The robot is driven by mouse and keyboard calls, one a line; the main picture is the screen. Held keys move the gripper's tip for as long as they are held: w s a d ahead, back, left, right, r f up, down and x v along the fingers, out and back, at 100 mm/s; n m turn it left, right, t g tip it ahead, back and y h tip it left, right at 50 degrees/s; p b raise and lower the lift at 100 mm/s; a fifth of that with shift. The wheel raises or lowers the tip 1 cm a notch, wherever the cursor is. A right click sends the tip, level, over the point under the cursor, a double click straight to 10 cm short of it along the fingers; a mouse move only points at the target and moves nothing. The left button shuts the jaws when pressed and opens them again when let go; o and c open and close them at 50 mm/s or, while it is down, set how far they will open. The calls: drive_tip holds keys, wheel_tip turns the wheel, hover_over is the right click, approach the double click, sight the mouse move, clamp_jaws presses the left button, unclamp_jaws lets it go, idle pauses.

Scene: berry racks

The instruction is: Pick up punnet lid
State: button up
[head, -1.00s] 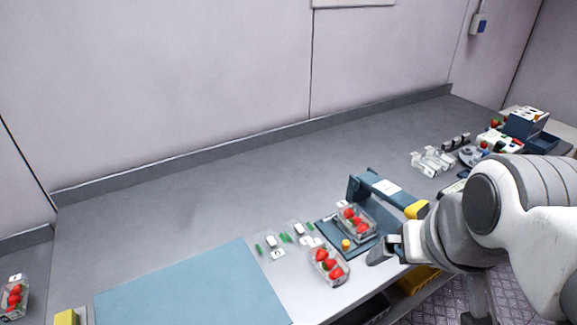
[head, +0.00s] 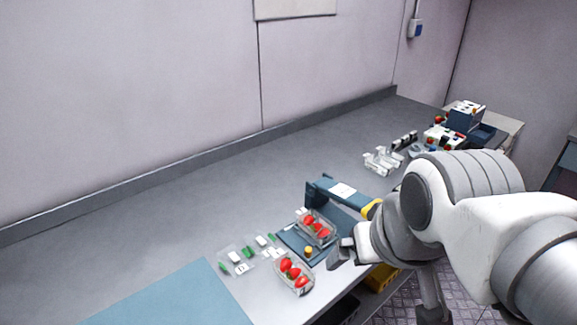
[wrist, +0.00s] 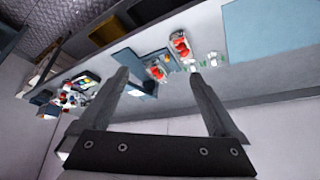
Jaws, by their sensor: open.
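Clear flat pieces (head: 236,260) with green and white bits lie on the bench beside the strawberry punnets; they may be punnet lids, but they are too small to be sure. One open punnet of strawberries (head: 294,274) stands at the bench's front edge. Another punnet (head: 316,228) stands on the dark blue device (head: 321,190). My gripper (head: 342,254) is just right of the device, near the front edge. In the wrist view my gripper (wrist: 160,76) has its two fingers wide apart with nothing between them. The punnets (wrist: 181,45) show small and distant beyond the fingers.
A blue mat (head: 170,298) covers the bench at the lower left. Clear empty containers (head: 383,159) stand farther right, with more equipment (head: 465,122) beyond. A yellow crate (head: 381,277) sits below the bench edge. The back of the bench is clear.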

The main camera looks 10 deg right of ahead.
drive_tip(key=n+g+p, duration=0.3)
drive_tip(key=n+g, duration=0.3)
drive_tip(key=n, duration=0.1)
hover_over(234, 256)
wheel_tip(234, 256, down, 8)
wheel_tip(234, 256, down, 12)
drive_tip(key=shift+w+a+f, duration=0.1)
drive_tip(key=shift+a, duration=0.05)
drive_tip(key=shift+f, duration=2.55)
drive_tip(key=c, duration=1.2)
drive_tip(key=shift+r, duration=0.15)
